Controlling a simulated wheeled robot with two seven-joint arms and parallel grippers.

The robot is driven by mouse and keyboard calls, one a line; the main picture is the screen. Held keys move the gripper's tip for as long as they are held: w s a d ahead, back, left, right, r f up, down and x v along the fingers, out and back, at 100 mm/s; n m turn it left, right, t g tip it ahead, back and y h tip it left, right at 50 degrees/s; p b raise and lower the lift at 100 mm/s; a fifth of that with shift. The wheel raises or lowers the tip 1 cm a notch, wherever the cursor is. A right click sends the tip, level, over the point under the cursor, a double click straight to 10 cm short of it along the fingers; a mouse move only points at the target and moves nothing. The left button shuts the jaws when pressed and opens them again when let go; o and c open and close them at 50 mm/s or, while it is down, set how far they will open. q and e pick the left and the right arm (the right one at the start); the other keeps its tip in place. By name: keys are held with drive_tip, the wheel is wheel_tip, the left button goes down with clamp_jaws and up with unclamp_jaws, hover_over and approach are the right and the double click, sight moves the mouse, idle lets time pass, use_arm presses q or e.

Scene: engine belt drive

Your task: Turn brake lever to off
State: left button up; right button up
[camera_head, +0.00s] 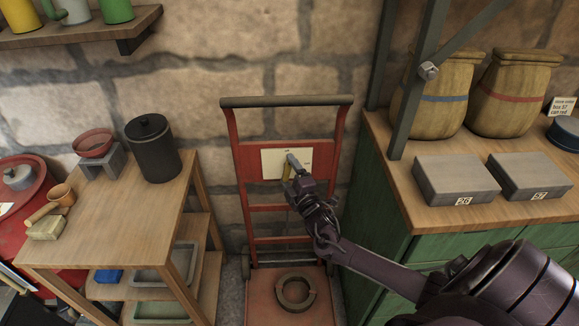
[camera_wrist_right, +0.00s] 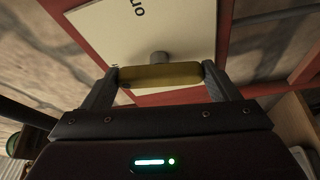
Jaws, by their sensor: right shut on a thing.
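The brake lever has a yellow handle (camera_head: 286,173), which also shows in the right wrist view (camera_wrist_right: 160,76). It stands in front of a cream plate (camera_head: 272,168) on a red hand truck (camera_head: 243,150). In the right wrist view a grey round stub (camera_wrist_right: 160,58) shows beside the handle, and the plate (camera_wrist_right: 130,30) bears lettering that seems to read "on". My right gripper (camera_head: 290,184) is shut on the yellow handle, with one finger at each end of it in the wrist view. The plate's other lettering is too small to read. My left gripper is not in view.
A ring (camera_head: 296,292) lies on the truck's base. A wooden table (camera_head: 105,225) with a black canister (camera_head: 153,148) stands left. A green cabinet (camera_head: 379,205) stands close on the right, with sacks and grey blocks (camera_head: 455,180) on its wooden top.

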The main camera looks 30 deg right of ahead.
drive_tip(key=shift+r+n+g+p, duration=0.1)
drive_tip(key=shift+n+g+p, duration=0.3)
drive_tip(key=shift+n+p, duration=0.6)
drive_tip(key=o, duration=0.9)
drive_tip(key=s+a, duration=0.1)
drive_tip(key=s, duration=0.6)
drive_tip(key=shift+s, duration=0.35)
drive_tip(key=shift+a, duration=0.1)
